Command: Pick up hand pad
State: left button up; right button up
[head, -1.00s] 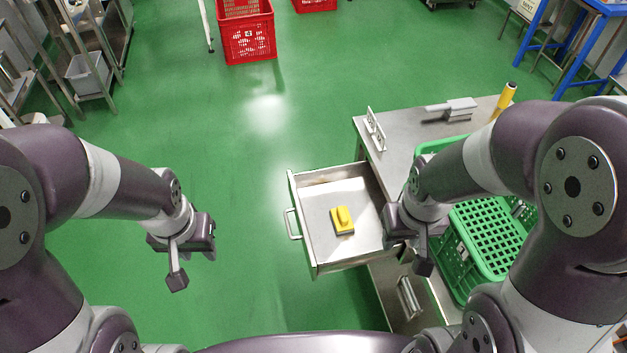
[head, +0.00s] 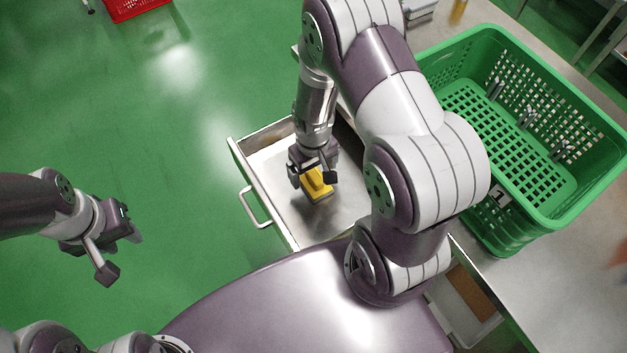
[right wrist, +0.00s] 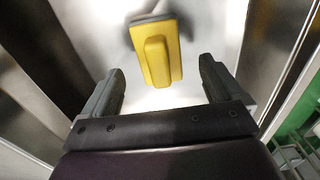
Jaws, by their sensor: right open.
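The hand pad (head: 317,186) is a yellow block with a raised grip and a darker underside, lying in the open metal drawer (head: 284,215). It also shows in the right wrist view (right wrist: 157,52), just beyond the fingertips and roughly between their lines. My right gripper (head: 313,176) is over the drawer, close above the pad and partly covering it. In the right wrist view its two fingers (right wrist: 160,82) are spread with nothing between them. My left gripper (head: 122,250) hangs over the green floor, well left of the drawer; its finger gap is unclear.
A green crate (head: 487,225) stands on the metal table (head: 560,290) to the right of the drawer. A red crate (head: 130,8) is far off on the floor. The floor at left is clear.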

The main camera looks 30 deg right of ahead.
aim_at(314, 175)
notch_tip(314, 175, down, 4)
jog(key=shift+s+r, duration=0.15)
jog(key=shift+r, duration=0.05)
jog(key=c, duration=1.2)
jog(key=shift+o, duration=0.2)
notch_tip(314, 175, up, 10)
jog(key=shift+r+p, duration=0.1)
jog(key=shift+p, duration=0.65)
jog(key=o, duration=0.3)
jog(key=c, duration=0.4)
